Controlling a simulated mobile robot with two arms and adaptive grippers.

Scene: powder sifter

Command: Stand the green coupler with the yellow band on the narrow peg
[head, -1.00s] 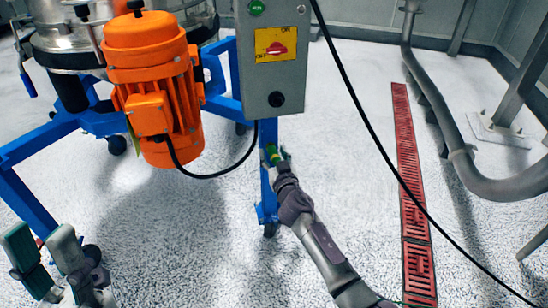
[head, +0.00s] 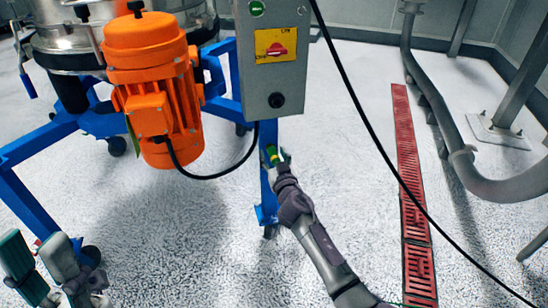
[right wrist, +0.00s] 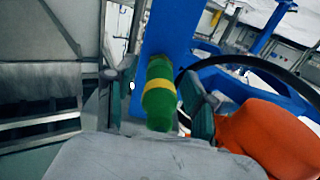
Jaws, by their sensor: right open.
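The green coupler with the yellow band (right wrist: 158,96) is between the two fingers of my right gripper (right wrist: 155,100), in front of a blue post, with gaps to both fingers. In the head view the coupler (head: 271,154) is a small green and yellow spot at the blue post, by my right gripper (head: 276,158). My right gripper is open around it. The narrow peg cannot be made out, and what supports the coupler is not visible. My left gripper (head: 38,258) is open and empty at the lower left of the head view, far from the coupler.
A grey control box (head: 272,75) hangs just above my right gripper. An orange motor (head: 155,85) and a blue frame (head: 28,200) stand to its left. A black cable (head: 382,155) crosses at right. The speckled floor is open beside a red drain grate (head: 412,170).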

